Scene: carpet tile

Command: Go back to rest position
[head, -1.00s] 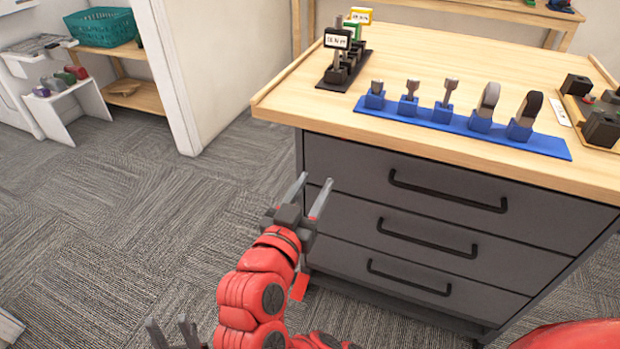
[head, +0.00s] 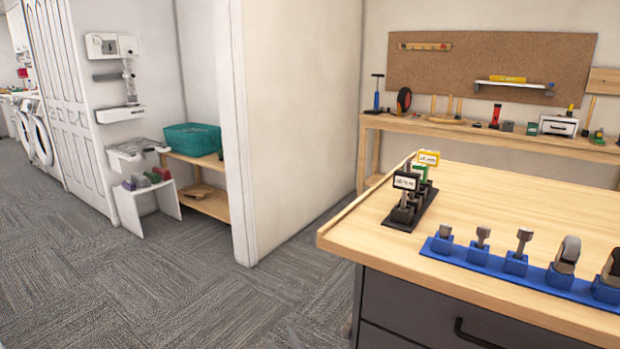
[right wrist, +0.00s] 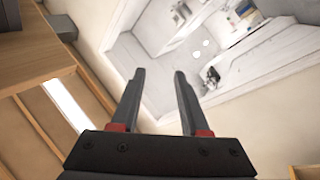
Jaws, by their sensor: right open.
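My right gripper (right wrist: 160,78) shows in the right wrist view. Its two dark fingers stand apart with nothing between them, and red marks show at their bases. The fingers point toward a pale wall and a bright white framed area. Neither gripper nor arm shows in the head view. My left gripper is out of sight.
A wooden-topped workbench (head: 480,205) with dark drawers stands at the right. It bears a blue tool rack (head: 490,267) and a black rack (head: 412,209). A white wall end (head: 240,140) stands left of it. A teal basket (head: 192,139) sits behind. Carpet at the left is clear.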

